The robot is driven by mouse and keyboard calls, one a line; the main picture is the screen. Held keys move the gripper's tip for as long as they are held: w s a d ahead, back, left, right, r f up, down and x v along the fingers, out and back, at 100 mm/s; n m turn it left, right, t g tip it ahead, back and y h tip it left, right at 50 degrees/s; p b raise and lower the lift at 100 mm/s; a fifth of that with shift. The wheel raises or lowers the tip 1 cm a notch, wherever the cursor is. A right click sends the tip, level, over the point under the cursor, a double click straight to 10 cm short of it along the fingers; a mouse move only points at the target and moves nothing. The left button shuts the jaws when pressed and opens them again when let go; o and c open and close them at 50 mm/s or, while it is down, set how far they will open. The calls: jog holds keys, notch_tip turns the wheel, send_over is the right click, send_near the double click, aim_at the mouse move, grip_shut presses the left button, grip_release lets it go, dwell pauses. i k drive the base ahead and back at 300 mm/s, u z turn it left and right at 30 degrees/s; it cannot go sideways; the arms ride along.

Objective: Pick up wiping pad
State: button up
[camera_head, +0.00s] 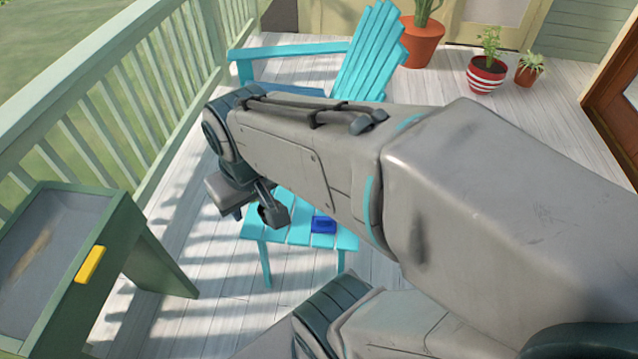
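A small blue block-like pad (323,225) lies on the front slats of a turquoise slatted wooden chair (262,228). A yellow block (89,264) rests on the right rim of a green box-like stand at the left. I cannot tell for certain which of the two is the wiping pad. My arm reaches across the middle of the view and hides much of the chair. My gripper (245,202) is at the arm's far end, above the chair's left side and left of the blue pad. Its fingers are mostly hidden, and I see nothing clearly held.
The green stand (150,262) has a recessed grey top and stands by the pale green railing (130,85). Potted plants (487,72) stand at the back right. A brown door (612,105) is at the right. White deck boards between stand and chair are clear.

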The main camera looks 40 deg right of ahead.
aim_at(320, 225)
jog(key=z, duration=0.75)
jog(key=k, duration=0.3)
jog(key=z, duration=0.35)
jog(key=i, duration=0.4)
jog(key=u, duration=0.05)
